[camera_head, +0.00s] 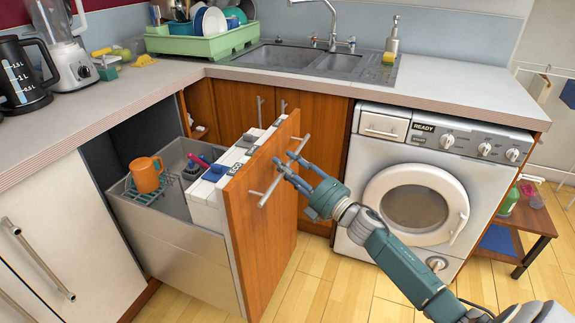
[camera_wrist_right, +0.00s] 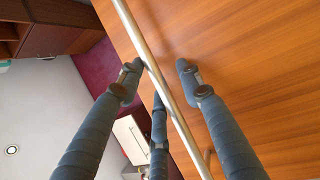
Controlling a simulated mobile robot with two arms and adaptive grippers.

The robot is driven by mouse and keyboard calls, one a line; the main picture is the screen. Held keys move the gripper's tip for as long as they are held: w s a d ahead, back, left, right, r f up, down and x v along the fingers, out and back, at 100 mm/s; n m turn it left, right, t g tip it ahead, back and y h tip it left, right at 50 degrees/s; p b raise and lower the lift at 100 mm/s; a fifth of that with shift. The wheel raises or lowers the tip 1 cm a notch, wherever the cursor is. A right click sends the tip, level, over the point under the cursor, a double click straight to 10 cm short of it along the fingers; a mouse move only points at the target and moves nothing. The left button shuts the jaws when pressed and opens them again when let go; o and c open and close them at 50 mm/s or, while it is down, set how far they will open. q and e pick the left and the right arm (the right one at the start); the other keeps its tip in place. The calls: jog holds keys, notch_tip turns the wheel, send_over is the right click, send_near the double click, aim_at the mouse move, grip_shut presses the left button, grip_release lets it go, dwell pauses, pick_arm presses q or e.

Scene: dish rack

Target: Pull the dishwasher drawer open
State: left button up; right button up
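The dishwasher drawer (camera_head: 170,232) stands pulled out from under the counter, with a wooden front panel (camera_head: 262,235). A metal bar handle (camera_head: 267,193) is fixed to the panel. My right gripper (camera_head: 284,160) is at the upper part of this handle. In the right wrist view, the handle (camera_wrist_right: 177,112) runs between the spread fingers of my right gripper (camera_wrist_right: 160,72), close to the left finger. The fingers are apart, and I cannot tell whether they touch the bar. Inside the drawer are an orange mug (camera_head: 146,175) and a rack (camera_head: 150,192). My left gripper is not in view.
A washing machine (camera_head: 345,245) stands to the right, close to my right arm. A green dish rack (camera_head: 205,45) and a sink (camera_head: 320,62) are on the counter behind. Wooden floor (camera_head: 300,290) is free in front of the drawer panel.

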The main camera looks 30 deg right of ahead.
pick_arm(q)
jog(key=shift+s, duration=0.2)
pick_arm(e)
jog(key=v, duration=1.2)
